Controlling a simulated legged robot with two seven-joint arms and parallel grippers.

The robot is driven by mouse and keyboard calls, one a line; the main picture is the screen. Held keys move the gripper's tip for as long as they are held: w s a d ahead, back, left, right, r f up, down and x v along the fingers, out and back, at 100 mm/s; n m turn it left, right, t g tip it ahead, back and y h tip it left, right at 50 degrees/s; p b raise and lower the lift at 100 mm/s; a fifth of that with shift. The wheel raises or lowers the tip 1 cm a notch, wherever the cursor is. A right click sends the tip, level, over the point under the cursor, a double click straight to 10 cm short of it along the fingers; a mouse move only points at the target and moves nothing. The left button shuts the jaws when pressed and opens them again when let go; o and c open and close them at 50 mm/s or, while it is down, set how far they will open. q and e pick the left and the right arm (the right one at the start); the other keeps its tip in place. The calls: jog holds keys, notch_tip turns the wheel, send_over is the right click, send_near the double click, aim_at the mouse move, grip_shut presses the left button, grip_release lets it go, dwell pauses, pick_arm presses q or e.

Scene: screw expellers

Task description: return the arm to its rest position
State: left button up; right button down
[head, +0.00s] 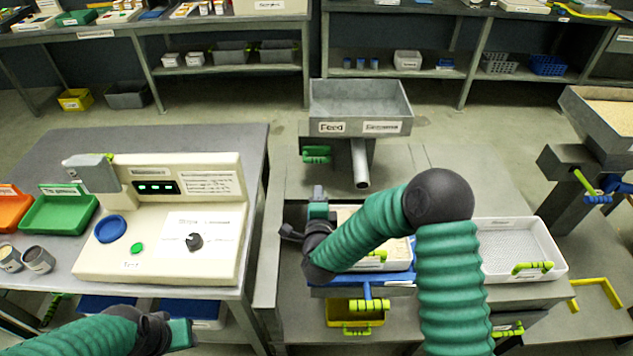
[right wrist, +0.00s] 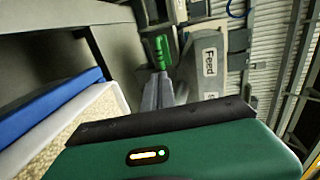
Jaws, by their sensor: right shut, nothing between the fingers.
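My right arm reaches in from the bottom right of the head view. Its forearm crosses over the grain-filled tray (head: 398,252), and part of that tray is hidden behind it. My right gripper (head: 318,193) is at the end of that arm, shut and empty, left of the tray and below the feed hopper. In the right wrist view, its grey fingers (right wrist: 158,92) point toward a green handle (right wrist: 162,50). My left gripper (head: 182,334) is at the bottom left of the head view, in front of the cream control panel (head: 150,260). Its fingers are too small to judge.
The feed hopper (head: 360,100) stands ahead with its spout (head: 360,165). Its label also shows in the right wrist view (right wrist: 208,65). A white perforated tray (head: 510,250) is to the right. Open floor lies behind the hopper.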

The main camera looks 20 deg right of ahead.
jog(key=shift+s+a, duration=0.15)
jog(key=shift+a, duration=0.2)
jog(key=s+a+r+n+g+y+p, duration=0.3)
jog(key=s+n+g+y+p, duration=0.35)
jog(key=n, duration=0.65)
jog(key=s+d+r+n+g+h+p, duration=0.1)
jog(key=s+d+n+g, duration=0.1)
jog(key=s, duration=0.8)
jog(key=s+d+r+n+g+h+p, duration=0.1)
jog(key=s+d+r+n+g, duration=0.1)
jog(key=s+n, duration=0.4)
jog(key=s+d+g, duration=0.1)
jog(key=s+g, duration=0.1)
jog(key=s, duration=0.3)
jog(key=shift+s+d, duration=0.15)
jog(key=shift+s, duration=0.1)
